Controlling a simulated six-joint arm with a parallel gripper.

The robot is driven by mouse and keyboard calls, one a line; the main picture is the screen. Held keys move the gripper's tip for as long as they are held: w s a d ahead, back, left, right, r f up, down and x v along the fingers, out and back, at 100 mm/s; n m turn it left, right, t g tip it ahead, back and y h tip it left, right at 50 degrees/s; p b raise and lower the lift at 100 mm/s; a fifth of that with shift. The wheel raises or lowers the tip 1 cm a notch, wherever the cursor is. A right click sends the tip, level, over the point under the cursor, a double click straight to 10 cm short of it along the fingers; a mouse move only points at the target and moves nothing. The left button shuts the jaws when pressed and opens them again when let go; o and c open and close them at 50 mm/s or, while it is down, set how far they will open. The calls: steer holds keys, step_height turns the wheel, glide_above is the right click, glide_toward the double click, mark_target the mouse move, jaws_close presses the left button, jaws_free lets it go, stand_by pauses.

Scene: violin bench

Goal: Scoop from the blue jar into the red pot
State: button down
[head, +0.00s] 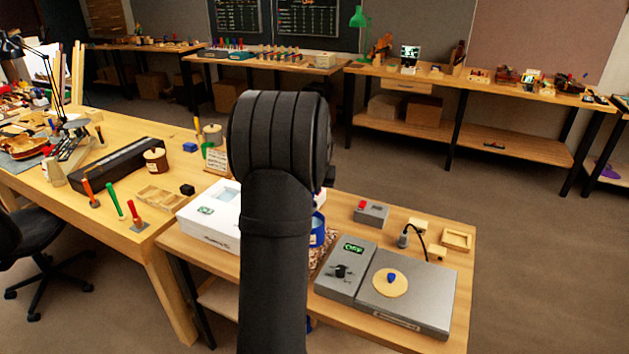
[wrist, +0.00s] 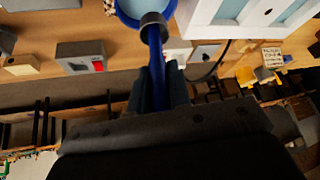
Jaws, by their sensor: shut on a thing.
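My gripper (wrist: 165,92) is shut on the blue handle of a scoop (wrist: 157,65). The scoop's round dark grey end (wrist: 153,20) overlaps the rim of the blue jar (wrist: 128,15) at the top of the wrist view. I cannot tell whether that end is inside the jar or above it. The jar looks pale blue inside. In the head view the blue jar (head: 318,232) shows just right of my arm, partly hidden by it. My arm hides the gripper and scoop there. I see no red pot in either view.
A white box (head: 205,222) stands left of the jar. To the right are a grey hotplate-like device (head: 435,305) with a tan disc and blue knob, a grey box with a red button (head: 371,214), and a small wooden tray (head: 456,240). A long bench (head: 125,215) lies left.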

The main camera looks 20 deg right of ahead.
steer(key=shift+f, duration=4.75)
steer(key=shift+r, duration=0.1)
steer(key=shift+r, duration=6.8)
steer(key=s+a+f+g, duration=0.2)
steer(key=s+a+f, duration=0.1)
steer(key=s+a, duration=0.75)
steer(key=w+d+f+m+g+y, duration=0.1)
steer(key=w+d+f+g+y, duration=0.2)
steer(key=f+y, duration=0.3)
steer(key=y, duration=0.2)
steer(key=shift+w+f+y, duration=0.25)
steer(key=shift+f+y, duration=0.1)
steer(key=shift+y, duration=0.05)
